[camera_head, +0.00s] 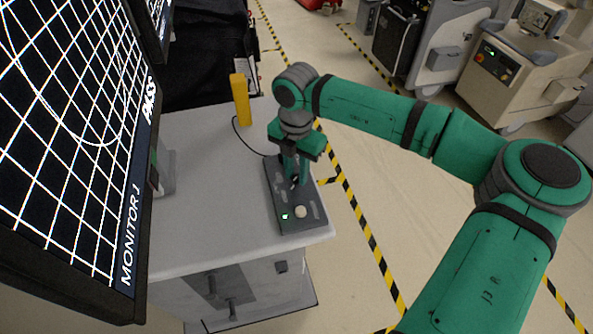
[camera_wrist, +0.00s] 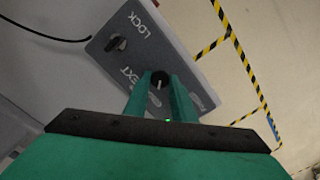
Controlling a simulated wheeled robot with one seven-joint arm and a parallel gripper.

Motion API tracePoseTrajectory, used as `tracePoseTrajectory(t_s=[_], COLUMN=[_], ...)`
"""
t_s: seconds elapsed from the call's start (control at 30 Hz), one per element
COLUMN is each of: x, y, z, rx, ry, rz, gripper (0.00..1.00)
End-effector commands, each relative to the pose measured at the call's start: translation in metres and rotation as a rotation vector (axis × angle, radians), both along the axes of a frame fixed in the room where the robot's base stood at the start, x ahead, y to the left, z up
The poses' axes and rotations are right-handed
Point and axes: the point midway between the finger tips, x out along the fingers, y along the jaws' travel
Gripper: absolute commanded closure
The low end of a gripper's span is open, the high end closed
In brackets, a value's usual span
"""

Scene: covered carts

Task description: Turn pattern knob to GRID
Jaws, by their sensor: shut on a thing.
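A grey control box (camera_head: 304,219) sits on the pale cart top, seen from above in the wrist view (camera_wrist: 178,48). In the wrist view a round black knob (camera_wrist: 160,76) with a pale pointer mark lies between the fingertips of my gripper (camera_wrist: 160,84). My gripper is shut on this knob, one finger on each side. Its pattern labels cannot be read. Monitor 1 (camera_head: 65,110) at the left shows a white grid with a curved line across it and the word PASS. In the head view my gripper (camera_head: 293,175) points down at the box and hides the knob.
A second black knob (camera_wrist: 116,43) sits beside the word LOCK. The box also has a white button (camera_head: 300,211) and a lit green light (camera_head: 285,216). A yellow block (camera_head: 241,99) stands behind on the cart top (camera_head: 205,190).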

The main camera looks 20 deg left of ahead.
Motion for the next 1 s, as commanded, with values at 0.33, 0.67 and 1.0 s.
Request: tracePoseTrajectory(t_s=[0.33,0.67,1.0], x=[-0.0005,-0.0006,-0.0003], y=[-0.0007,-0.0008,-0.0003], z=[-0.0004,-0.0005,0.0], rx=[-0.003,-0.003,-0.001], ry=[0.002,0.002,0.001], rz=[0.059,0.06,0.059], gripper=[0.99,0.75,0.58])
